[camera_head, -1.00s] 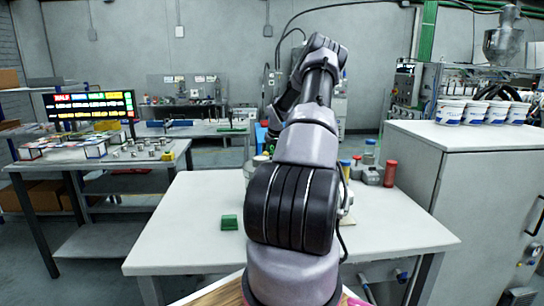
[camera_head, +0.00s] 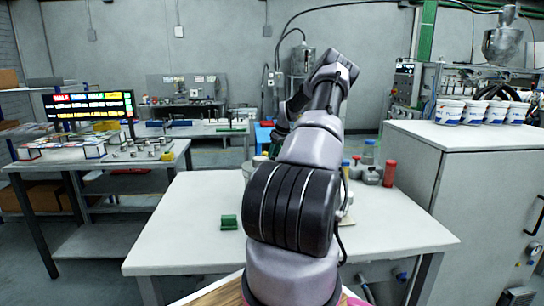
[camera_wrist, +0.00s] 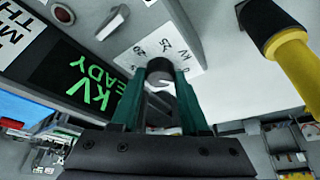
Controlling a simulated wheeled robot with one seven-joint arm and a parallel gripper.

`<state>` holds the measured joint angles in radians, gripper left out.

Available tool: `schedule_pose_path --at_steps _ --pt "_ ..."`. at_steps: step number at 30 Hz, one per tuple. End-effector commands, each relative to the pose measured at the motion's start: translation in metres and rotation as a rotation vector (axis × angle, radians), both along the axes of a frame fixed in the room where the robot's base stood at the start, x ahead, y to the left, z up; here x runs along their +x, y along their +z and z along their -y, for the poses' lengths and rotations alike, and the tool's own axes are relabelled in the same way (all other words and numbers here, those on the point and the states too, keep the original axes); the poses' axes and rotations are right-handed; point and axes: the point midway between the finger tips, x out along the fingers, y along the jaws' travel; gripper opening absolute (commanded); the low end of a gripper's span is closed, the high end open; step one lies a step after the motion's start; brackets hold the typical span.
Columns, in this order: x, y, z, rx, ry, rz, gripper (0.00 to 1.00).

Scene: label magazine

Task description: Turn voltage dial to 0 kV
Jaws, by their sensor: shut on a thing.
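In the wrist view, the voltage dial (camera_wrist: 160,66) is a dark round knob on a white scale plate (camera_wrist: 183,45) with black numbers and "KV". My gripper (camera_wrist: 160,90) has its teal fingers on either side of the knob and is shut on it. The knob's pointer is hidden, so I cannot tell which value it is set to. A black display (camera_wrist: 85,82) with green letters, "KV" and "EADY" readable, is left of the dial. In the head view my arm hides the gripper and the dial.
A lever-like switch (camera_wrist: 113,22) and a round red button (camera_wrist: 64,13) are near the dial. A yellow and black part (camera_wrist: 290,50) projects close by on the right. In the head view, a green block (camera_head: 229,222) and red cylinder (camera_head: 390,173) are on the white table (camera_head: 190,240).

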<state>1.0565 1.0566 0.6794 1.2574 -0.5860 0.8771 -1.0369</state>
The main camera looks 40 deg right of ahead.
Motion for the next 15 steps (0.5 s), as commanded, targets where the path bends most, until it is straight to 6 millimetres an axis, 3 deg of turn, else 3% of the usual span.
schedule_pose_path --at_steps 15 --pt "0.0002 0.0004 0.0018 -0.003 0.143 0.0 0.0"
